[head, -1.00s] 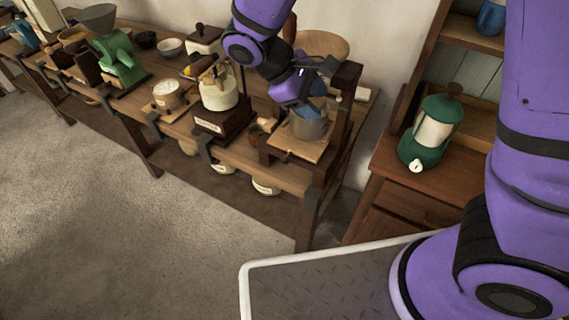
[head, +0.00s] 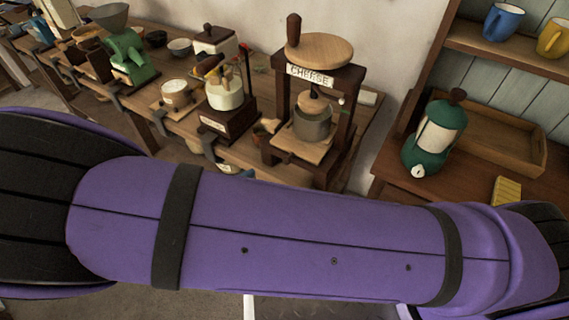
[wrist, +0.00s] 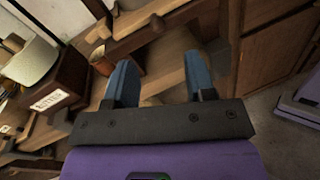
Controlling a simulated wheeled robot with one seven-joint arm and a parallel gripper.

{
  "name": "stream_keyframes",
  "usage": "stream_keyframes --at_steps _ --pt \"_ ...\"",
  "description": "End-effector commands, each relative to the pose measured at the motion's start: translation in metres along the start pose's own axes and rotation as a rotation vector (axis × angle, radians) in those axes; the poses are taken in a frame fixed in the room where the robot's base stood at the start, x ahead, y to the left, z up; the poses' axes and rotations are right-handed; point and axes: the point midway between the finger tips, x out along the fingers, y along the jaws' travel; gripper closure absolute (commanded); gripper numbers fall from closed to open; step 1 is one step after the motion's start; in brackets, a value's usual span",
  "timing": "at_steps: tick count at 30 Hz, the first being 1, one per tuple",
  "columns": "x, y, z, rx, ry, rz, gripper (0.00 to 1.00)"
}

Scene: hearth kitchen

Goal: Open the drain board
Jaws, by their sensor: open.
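The cheese press (head: 324,75) stands at the right end of the bench, its round wooden top over a dark frame with a sign reading CHEESE. A light wooden board (head: 290,144), which looks like the drain board, lies flat at its foot. A grey pot (head: 312,128) stands on it. My gripper (wrist: 158,68) shows only in the wrist view, open with two blue fingers apart and nothing held. Light wood lies beyond and between the fingers; I cannot tell whether it is the board or the bench. My arm hides the bench's lower front in the head view.
Left of the press stand a terracotta pot (wrist: 103,58) and a dark labelled box (wrist: 55,85) with a pale crock. A green canister (head: 436,135) stands on the cabinet at right. Open floor (wrist: 270,130) shows at right in the wrist view.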

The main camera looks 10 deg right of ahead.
Motion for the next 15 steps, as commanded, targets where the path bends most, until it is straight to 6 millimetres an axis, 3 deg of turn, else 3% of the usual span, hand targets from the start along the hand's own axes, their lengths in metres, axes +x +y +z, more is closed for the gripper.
stream_keyframes --at_steps 7,15 --pt "-0.002 -0.001 -0.010 -0.019 -0.033 0.055 0.50" --pt "0.037 0.001 -0.008 -0.020 -0.034 0.052 0.50"
